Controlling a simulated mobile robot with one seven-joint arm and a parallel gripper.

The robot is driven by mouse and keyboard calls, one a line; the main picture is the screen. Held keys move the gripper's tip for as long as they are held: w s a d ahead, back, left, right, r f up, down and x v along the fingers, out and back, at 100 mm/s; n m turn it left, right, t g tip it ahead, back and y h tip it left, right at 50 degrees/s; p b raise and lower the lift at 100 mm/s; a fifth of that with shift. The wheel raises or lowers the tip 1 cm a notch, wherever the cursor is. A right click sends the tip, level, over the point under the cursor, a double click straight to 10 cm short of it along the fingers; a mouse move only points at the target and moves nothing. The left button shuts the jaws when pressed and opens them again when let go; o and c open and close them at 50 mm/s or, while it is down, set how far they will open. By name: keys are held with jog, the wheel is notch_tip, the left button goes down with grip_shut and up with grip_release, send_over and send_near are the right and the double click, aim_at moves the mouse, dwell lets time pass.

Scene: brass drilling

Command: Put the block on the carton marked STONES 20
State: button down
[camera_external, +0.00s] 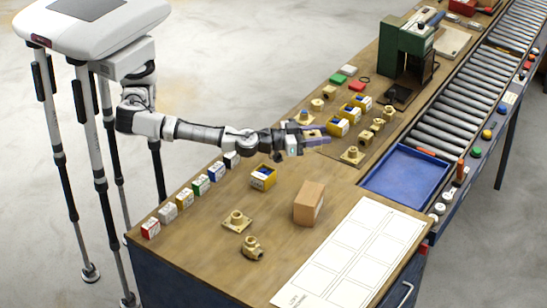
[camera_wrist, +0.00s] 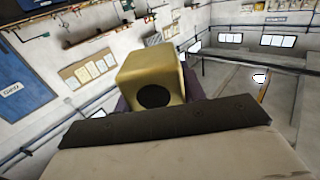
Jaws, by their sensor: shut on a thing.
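My gripper (camera_external: 318,136) reaches out level above the bench, its purple-grey fingers shut on a brass-coloured block (camera_wrist: 152,77). The block shows a dark round hole in the wrist view; in the external view it is small and partly covered by the fingers. A brown carton (camera_external: 308,203) stands on the bench in front of and below my gripper, apart from it. Small cartons with coloured sides stand in a row along the left edge, among them a red one (camera_external: 151,228) and a blue one (camera_external: 216,171). The markings are too small to read, so I cannot tell which says STONES 20.
A blue tray (camera_external: 405,174) and roller conveyor (camera_external: 460,98) lie right. A white printed sheet (camera_external: 352,255) covers the front.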

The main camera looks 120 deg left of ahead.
notch_tip(320, 180, down, 17)
jog(key=shift+f+p, duration=0.1)
jog(key=shift+p, duration=1.1)
jog(key=c, duration=1.3)
grip_release()
jog(key=shift+f, duration=0.2)
jog(key=o, duration=0.5)
jog(key=shift+c, duration=0.2)
jog(key=shift+r, duration=0.15)
jog(key=b+v, duration=0.2)
jog(key=v, duration=0.5)
jog(key=shift+s+d, duration=0.2)
jog(key=shift+s, duration=0.05)
